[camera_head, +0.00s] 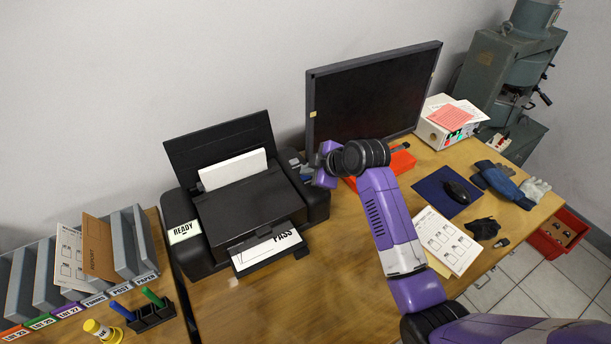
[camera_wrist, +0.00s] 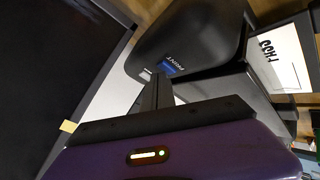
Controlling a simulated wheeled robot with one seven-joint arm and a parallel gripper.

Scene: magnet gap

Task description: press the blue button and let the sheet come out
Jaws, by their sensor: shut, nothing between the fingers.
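The black printer (camera_head: 250,205) stands on the wooden desk. A sheet printed PASS (camera_head: 268,250) lies out at its front tray; it also shows in the wrist view (camera_wrist: 280,55). A small panel reads READY (camera_head: 184,232). Blank paper (camera_head: 233,169) stands in the rear feed. The blue button (camera_wrist: 169,68), by the word PRINT, is on the printer's end in the wrist view. My gripper (camera_wrist: 158,82) is shut and empty, with its tips close to the button. I cannot tell whether they touch it. In the head view my gripper (camera_head: 306,170) is at the printer's right end.
A monitor (camera_head: 375,95) stands close behind my gripper, with an orange-red object (camera_head: 394,165) below it. Left are grey file holders (camera_head: 48,275) and a pen holder (camera_head: 152,316). Right are papers (camera_head: 447,240), a mouse on a blue mat (camera_head: 437,193) and gloves.

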